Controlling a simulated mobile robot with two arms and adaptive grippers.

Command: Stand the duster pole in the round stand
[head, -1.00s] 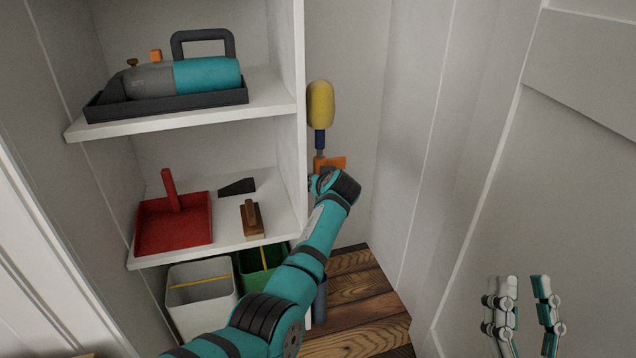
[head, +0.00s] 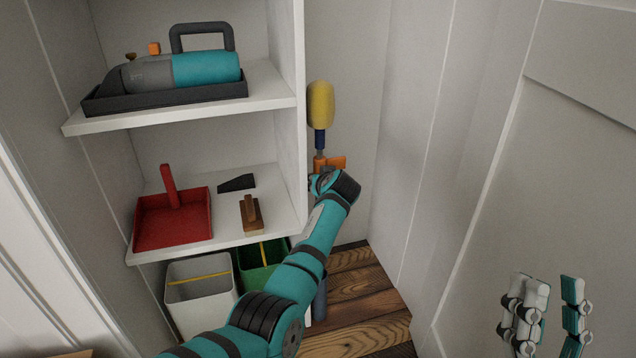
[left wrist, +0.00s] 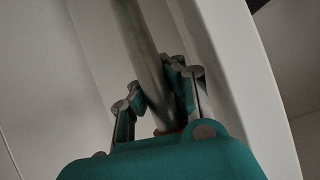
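The duster pole stands upright in the back corner, right of the shelf unit, with a yellow duster head (head: 320,105) and blue collar on top. A blue-grey cylinder (head: 320,298), perhaps the round stand, shows partly on the floor behind my left arm. My right gripper (head: 547,312) is open and empty at the lower right.
White (head: 200,295) and green (head: 262,262) bins stand below. An orange piece (head: 336,162) is beside the pole.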

